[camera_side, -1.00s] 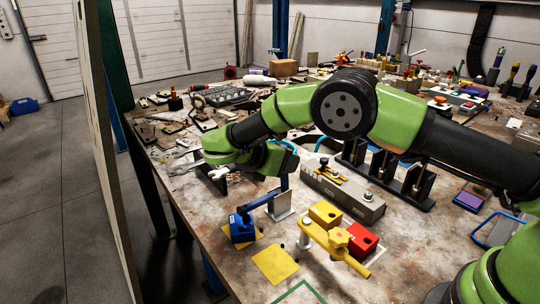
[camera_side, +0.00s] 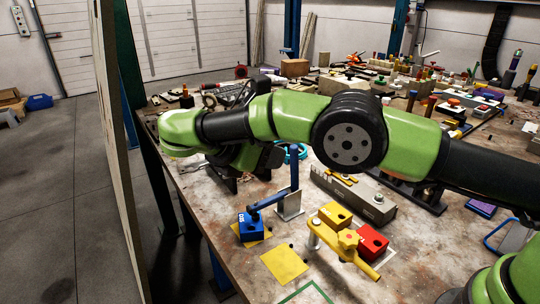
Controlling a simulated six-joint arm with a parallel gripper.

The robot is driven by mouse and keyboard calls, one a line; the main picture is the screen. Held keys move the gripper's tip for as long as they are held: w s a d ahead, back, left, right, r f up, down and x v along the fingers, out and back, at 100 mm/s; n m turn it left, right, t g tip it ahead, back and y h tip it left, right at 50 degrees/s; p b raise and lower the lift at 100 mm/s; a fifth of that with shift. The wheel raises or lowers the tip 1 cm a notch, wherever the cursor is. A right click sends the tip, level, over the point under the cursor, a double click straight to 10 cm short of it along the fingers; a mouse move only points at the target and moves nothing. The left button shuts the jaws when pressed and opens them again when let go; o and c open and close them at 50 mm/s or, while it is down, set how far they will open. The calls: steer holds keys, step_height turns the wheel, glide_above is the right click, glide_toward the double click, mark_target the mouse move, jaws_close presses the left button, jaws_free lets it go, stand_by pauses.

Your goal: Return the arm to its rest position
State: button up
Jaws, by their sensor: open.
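My green and black arm reaches in from the right across the bench. Its wrist is at the bench's left side. My gripper (camera_side: 228,178) is a dark shape below the wrist, partly hidden by the arm links. It is open, and I see nothing held in it. It hangs behind and left of the blue block (camera_side: 250,227) and the blue-handled clamp (camera_side: 272,200), apart from both.
The worn bench (camera_side: 225,235) carries a yellow block (camera_side: 335,214), a red block (camera_side: 371,240), a yellow clamp (camera_side: 340,248), a yellow square (camera_side: 284,263) and a grey fixture (camera_side: 355,196). Tools crowd the back. The front left of the bench is fairly clear.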

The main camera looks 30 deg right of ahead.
steer(key=s+d+r+m+y, duration=0.4)
steer(key=s+r+m, duration=0.1)
steer(key=r, duration=0.2)
steer(key=s+d+r+m+y, duration=0.3)
steer(key=s+d+r+m, duration=0.15)
steer(key=r, duration=0.25)
steer(key=s+m+t+y, duration=0.5)
steer(key=s+m+y, duration=0.1)
steer(key=s+m, duration=0.9)
steer(key=shift+s+d, duration=0.4)
steer(key=shift+s, duration=0.15)
steer(key=shift+f, duration=0.1)
